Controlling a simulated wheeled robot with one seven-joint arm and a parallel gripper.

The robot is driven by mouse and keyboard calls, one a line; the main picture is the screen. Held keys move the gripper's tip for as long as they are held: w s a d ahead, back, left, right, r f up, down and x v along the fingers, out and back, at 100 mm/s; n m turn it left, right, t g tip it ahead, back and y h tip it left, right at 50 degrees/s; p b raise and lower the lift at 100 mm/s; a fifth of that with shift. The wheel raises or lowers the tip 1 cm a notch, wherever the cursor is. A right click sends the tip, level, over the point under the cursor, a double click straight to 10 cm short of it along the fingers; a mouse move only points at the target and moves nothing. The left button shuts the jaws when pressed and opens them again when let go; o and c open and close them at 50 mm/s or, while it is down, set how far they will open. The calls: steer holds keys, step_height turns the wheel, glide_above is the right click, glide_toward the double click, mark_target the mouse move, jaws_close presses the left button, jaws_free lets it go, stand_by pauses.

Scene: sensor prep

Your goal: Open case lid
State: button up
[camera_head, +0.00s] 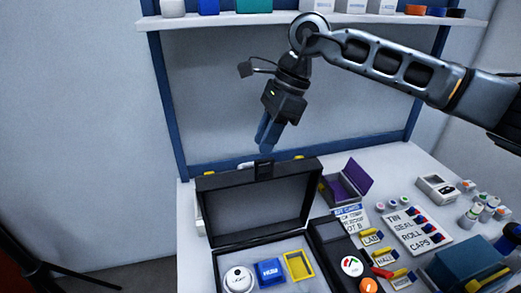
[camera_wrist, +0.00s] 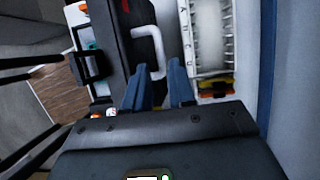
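The black case (camera_head: 223,252) stands on the white table with its lid (camera_head: 258,203) raised, leaning back, and its inside showing. A dark latch or handle (camera_head: 263,171) sits at the lid's top edge. My gripper (camera_head: 266,146) points down just above that edge, with a small apparent gap.
The case holds a white round device (camera_head: 237,280), a blue box (camera_head: 270,272) and a yellow frame (camera_head: 299,266). A purple-lined box (camera_head: 343,187) and a labelled board (camera_head: 416,229) are on the right. A loaded shelf (camera_head: 230,19) runs above.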

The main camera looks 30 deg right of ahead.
steer(key=v, duration=0.3)
steer(key=shift+r, duration=0.15)
stand_by(0.4)
